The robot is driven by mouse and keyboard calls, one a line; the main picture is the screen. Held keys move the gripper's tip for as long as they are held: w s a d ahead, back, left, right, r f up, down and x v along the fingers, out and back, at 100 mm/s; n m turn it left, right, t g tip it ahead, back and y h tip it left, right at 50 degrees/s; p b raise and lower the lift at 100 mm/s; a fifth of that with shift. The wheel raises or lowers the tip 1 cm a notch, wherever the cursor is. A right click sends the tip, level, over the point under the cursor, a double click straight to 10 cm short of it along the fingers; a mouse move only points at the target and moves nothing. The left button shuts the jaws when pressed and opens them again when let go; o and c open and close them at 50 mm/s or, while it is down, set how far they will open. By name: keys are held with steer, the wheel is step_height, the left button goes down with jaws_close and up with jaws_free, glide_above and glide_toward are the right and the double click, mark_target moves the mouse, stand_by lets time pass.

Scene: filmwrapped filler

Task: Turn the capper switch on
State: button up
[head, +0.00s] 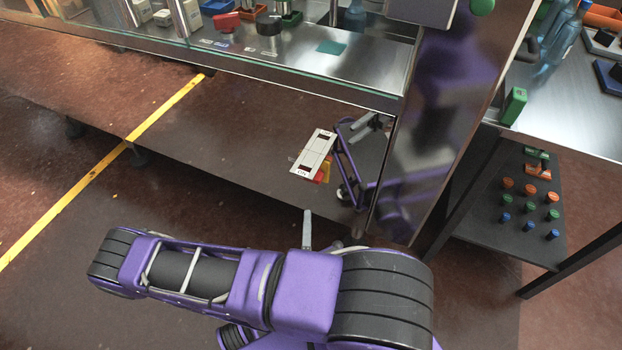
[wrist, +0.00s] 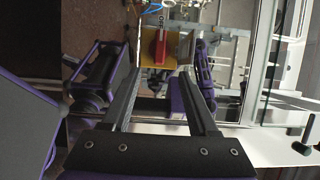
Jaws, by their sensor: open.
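The capper switch has a red handle (wrist: 160,46) on a yellow plate (wrist: 172,50), with a white label strip beside it in the wrist view. In the head view a white label plate (head: 316,150) reading ON stands on the dark machine front, with bits of the red and yellow switch (head: 323,173) showing below it. The exact handle angle is hard to tell. My gripper (wrist: 157,78) is open and empty in the wrist view. Its fingers point toward the switch, which appears beyond the tips and between them, apart from them. The head view mostly hides my gripper behind my purple arm.
A shiny metal post (head: 445,110) stands to the right. Beyond it, a dark shelf (head: 505,235) holds several coloured caps. Open floor lies left.

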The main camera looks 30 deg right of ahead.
steer(key=x, duration=1.4)
steer(key=shift+w, duration=0.3)
jaws_close()
